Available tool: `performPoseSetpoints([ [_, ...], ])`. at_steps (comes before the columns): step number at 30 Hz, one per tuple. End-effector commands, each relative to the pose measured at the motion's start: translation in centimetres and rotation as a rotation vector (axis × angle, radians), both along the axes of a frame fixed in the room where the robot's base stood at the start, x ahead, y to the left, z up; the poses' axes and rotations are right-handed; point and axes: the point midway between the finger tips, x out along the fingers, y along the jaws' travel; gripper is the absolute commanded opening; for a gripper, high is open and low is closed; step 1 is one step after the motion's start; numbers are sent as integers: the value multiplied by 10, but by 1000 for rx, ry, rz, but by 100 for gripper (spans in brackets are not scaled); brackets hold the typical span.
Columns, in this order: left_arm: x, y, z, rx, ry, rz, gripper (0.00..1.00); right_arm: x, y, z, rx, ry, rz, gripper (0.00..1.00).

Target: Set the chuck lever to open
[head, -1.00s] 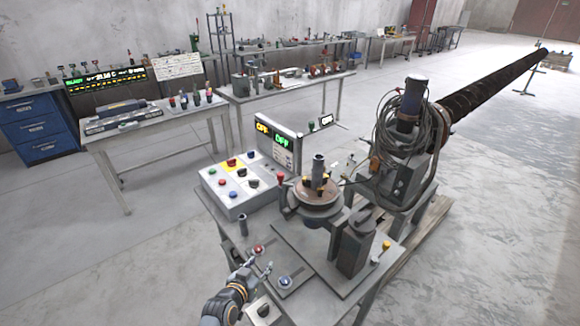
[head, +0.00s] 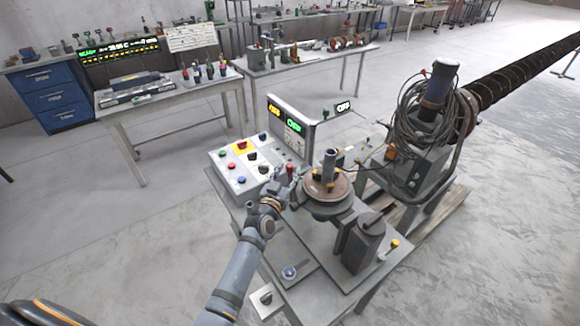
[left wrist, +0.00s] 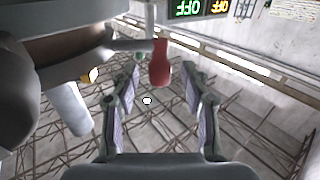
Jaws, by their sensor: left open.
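The chuck lever has a red handle (head: 290,172) standing upright at the left side of the round brown chuck (head: 326,190) with its yellow jaws. My left gripper (head: 281,186) is right beside the handle, its fingers partly hidden by the wrist. In the left wrist view, the red handle (left wrist: 160,63) hangs from a grey arm of the chuck, between the two spread fingertips of my left gripper (left wrist: 161,88). A gap shows on both sides of the handle. Two small displays read OFF. My right gripper is not in view.
A control box (head: 243,166) with coloured buttons stands left of my gripper, with a display panel (head: 290,128) behind. A grey block (head: 362,240) stands right of the chuck. The auger (head: 520,78) extends to the back right. The floor left of the bench is clear.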

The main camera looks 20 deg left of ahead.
Motion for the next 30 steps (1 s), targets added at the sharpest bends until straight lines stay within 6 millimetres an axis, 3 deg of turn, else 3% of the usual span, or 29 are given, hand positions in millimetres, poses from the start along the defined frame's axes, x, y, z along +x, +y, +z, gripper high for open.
performPoseSetpoints([
  [6, 22, -1, -1, 1, 1, 0, 46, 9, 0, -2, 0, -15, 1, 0],
  [14, 23, -1, -1, 0, 1, 0, 46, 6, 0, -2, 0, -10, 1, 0],
  [24, 23, -1, -1, 0, 1, 0, 1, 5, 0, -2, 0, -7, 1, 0],
  [30, 23, -1, -1, 0, 1, 0, 0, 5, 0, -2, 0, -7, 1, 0],
])
